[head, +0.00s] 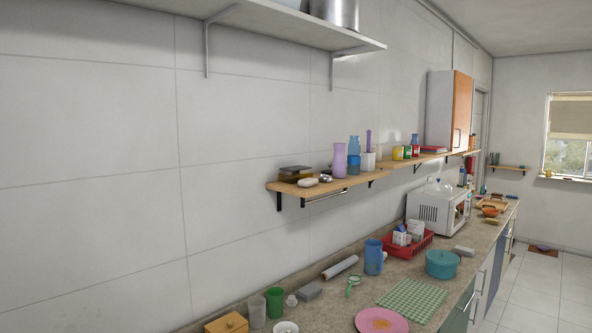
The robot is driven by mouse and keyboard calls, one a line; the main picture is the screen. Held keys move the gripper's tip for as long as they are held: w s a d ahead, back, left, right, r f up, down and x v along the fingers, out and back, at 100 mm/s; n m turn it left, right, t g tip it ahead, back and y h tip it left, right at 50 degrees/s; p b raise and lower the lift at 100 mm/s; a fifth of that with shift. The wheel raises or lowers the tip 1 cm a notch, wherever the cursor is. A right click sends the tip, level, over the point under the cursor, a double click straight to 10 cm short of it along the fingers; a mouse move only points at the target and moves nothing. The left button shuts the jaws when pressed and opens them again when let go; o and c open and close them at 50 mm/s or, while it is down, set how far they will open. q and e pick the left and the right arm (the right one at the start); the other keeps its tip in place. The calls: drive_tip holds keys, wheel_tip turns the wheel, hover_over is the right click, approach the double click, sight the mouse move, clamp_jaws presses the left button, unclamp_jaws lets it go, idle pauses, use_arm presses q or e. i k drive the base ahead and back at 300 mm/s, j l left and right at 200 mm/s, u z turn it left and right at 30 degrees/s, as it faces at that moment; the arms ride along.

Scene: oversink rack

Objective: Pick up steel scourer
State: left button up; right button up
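A small silvery-grey lump (326,178) sits on the wooden wall shelf (340,185), near its left end. It looks like the steel scourer, but it is too small to be sure. A whitish oval piece (308,182), like a bar of soap, lies just left of it. Neither of my grippers shows in the head view.
Dark stacked items (294,172) lie at the shelf's left end; a blue bottle (354,157) and a white cup (368,161) stand further right. Below, the counter (329,310) holds a pink plate (381,321), a blue jug (373,257), and a teal pot (442,264). A higher shelf (280,22) overhangs.

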sight(323, 178)
drive_tip(key=u, duration=0.7)
drive_tip(key=l+u, duration=0.65)
drive_tip(key=u, duration=0.15)
drive_tip(key=k+l+u, duration=0.15)
drive_tip(key=l+u, duration=0.15)
drive_tip(key=u, duration=0.15)
drive_tip(key=k+l+u, duration=0.1)
drive_tip(key=l+u, duration=0.15)
drive_tip(key=u, duration=0.15)
drive_tip(key=k+l+u, duration=0.75)
drive_tip(key=u, duration=0.2)
drive_tip(key=k+u, duration=0.5)
drive_tip(key=k+l, duration=0.05)
